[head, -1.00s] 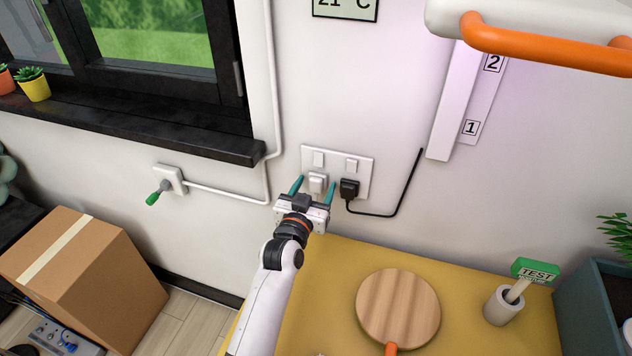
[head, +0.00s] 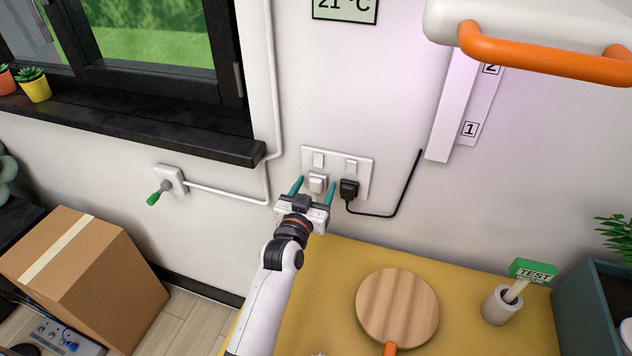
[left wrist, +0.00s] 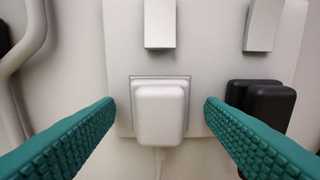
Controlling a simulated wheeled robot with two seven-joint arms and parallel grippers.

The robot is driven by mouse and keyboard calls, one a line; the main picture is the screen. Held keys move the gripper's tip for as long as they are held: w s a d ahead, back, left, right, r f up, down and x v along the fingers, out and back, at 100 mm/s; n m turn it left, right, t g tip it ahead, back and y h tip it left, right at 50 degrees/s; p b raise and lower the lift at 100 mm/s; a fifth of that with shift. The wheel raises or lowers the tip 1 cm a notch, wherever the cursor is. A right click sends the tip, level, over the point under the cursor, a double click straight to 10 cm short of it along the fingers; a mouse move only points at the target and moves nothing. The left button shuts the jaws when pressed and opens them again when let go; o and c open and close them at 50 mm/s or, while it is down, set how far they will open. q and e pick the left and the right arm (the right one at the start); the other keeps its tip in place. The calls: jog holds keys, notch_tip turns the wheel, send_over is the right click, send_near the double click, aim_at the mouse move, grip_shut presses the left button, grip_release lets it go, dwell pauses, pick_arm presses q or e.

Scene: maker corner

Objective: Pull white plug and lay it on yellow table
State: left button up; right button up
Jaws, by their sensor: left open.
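The white plug (head: 317,183) sits in the left socket of the white double wall plate (head: 335,160). In the left wrist view the white plug (left wrist: 160,112) is in the middle, with a pale cable hanging below it. My left gripper (head: 315,187) is open, with one teal finger on each side of the plug. Gaps show between both fingers and the plug, so it is not held. The yellow table (head: 290,300) lies below the sockets, partly hidden by my left arm. My right gripper is not in view.
A black plug (head: 349,189) with a black cable sits in the right socket, close to my right-hand finger. A round wooden board (head: 398,308) and a cup with a green TEST sign (head: 502,306) stand on the table. The table's left part looks clear.

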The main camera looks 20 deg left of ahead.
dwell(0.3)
pick_arm(q)
jog(key=c, duration=1.3)
jog(key=shift+s+p, duration=0.25)
jog(key=shift+p, duration=0.1)
jog(key=shift+c, duration=0.2)
jog(key=shift+s+r, duration=0.1)
jog(key=shift+s, duration=0.35)
jog(key=shift+s+a+p, duration=0.1)
jog(key=shift+s+p, duration=1.4)
jog(key=shift+s, duration=0.8)
